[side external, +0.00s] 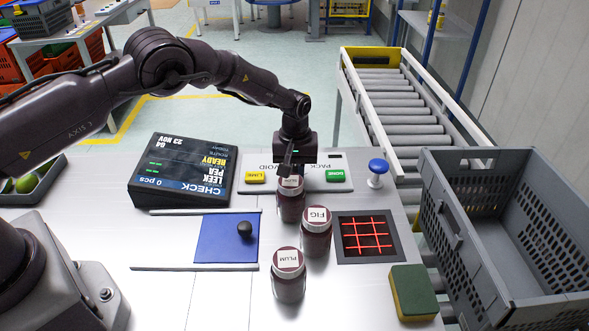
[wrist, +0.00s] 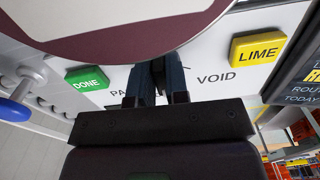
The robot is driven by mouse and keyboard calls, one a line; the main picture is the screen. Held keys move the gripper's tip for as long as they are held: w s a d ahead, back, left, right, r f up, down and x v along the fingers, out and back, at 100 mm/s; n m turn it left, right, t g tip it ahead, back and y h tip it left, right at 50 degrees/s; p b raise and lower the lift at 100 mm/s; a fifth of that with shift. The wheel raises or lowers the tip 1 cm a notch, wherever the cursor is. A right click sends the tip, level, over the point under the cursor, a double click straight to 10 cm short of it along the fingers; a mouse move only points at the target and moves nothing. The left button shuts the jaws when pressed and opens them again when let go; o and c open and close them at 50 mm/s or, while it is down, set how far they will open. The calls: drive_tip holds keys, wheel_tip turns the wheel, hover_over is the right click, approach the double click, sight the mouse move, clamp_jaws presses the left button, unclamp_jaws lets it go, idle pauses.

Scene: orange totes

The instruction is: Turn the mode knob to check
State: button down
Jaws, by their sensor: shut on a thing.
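The pale control panel (side external: 335,186) lies at the back of the table. It bears a yellow LIME button (side external: 255,176), a green DONE button (side external: 335,175) and the words VOID and PACK. My gripper (side external: 287,168) is down at the panel between these words, its fingers close together. In the wrist view my gripper (wrist: 157,85) meets the panel between the two words, shut on the mode knob, which the fingers hide. The knob's pointing cannot be seen. The tilted display (side external: 185,172) reads CHECK, 0 pcs and READY.
A dark jar (side external: 290,207) stands right in front of my gripper, with FIG (side external: 316,240) and PLUM (side external: 288,284) jars nearer. A blue knob (side external: 377,172) stands right of the panel. A red-lit grid (side external: 370,237), a sponge (side external: 413,294) and a grey crate (side external: 460,235) lie right.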

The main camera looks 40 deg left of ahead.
sight(296, 171)
drive_tip(key=shift+n, duration=0.3)
idle(0.4)
drive_tip(key=c, duration=1.1)
unclamp_jaws()
drive_tip(key=shift+r, duration=0.15)
wheel_tip(296, 171, up, 13)
drive_tip(key=shift+f, duration=0.1)
